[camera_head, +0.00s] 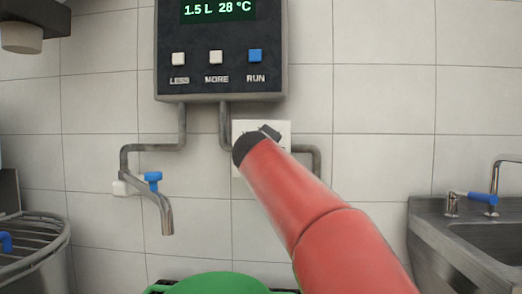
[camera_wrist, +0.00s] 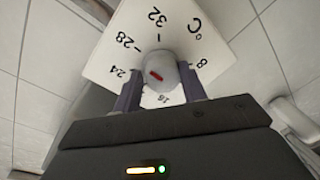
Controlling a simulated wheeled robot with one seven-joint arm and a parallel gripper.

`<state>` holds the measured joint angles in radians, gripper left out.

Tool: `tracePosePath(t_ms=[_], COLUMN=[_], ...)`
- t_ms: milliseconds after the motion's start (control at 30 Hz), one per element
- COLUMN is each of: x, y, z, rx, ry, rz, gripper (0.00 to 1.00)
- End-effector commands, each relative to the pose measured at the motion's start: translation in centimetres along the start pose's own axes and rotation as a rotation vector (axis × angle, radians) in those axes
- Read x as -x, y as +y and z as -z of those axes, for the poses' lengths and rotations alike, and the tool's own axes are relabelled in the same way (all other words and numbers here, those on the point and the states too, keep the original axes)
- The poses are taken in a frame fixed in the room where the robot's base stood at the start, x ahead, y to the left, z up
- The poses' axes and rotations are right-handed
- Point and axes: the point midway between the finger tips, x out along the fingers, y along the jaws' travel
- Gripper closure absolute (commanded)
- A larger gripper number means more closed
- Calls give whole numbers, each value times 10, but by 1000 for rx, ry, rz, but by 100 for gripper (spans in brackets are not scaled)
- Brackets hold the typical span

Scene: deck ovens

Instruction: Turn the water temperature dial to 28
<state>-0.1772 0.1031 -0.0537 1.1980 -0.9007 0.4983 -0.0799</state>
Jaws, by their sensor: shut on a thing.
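The water temperature dial has a white plate (camera_head: 245,127) on the wall below the control box. In the wrist view its plate (camera_wrist: 185,25) shows the numbers 8, 24, 28 and 32. Its grey knob (camera_wrist: 165,62) carries a short red mark slanting to the upper left, roughly towards 28; the exact reading is hard to tell. My gripper (camera_wrist: 161,78) is shut on the knob, one finger on each side. In the head view my red arm and gripper (camera_head: 269,132) cover most of the dial. The control box display (camera_head: 218,10) reads 1.5 L 28 °C.
The control box (camera_head: 220,85) has LESS, MORE and RUN buttons, RUN being blue. A tap (camera_head: 166,215) with a blue handle hangs left of the arm. A green rounded thing (camera_head: 218,285) is below. A steel sink (camera_head: 465,235) stands right, a round metal rack (camera_head: 35,240) left.

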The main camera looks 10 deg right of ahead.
Motion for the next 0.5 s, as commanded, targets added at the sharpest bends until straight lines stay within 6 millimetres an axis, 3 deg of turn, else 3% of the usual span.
tracePosePath(t_ms=[100, 133, 267, 500], x=[-1, -1, -1, -1], y=[-9, -9, -7, -4], z=[0, 0, 0, 0], rx=[0, 0, 0, -1], ry=[-4, -4, -3, -2], rz=[15, 15, 12, 6], gripper=[82, 59, 42, 41])
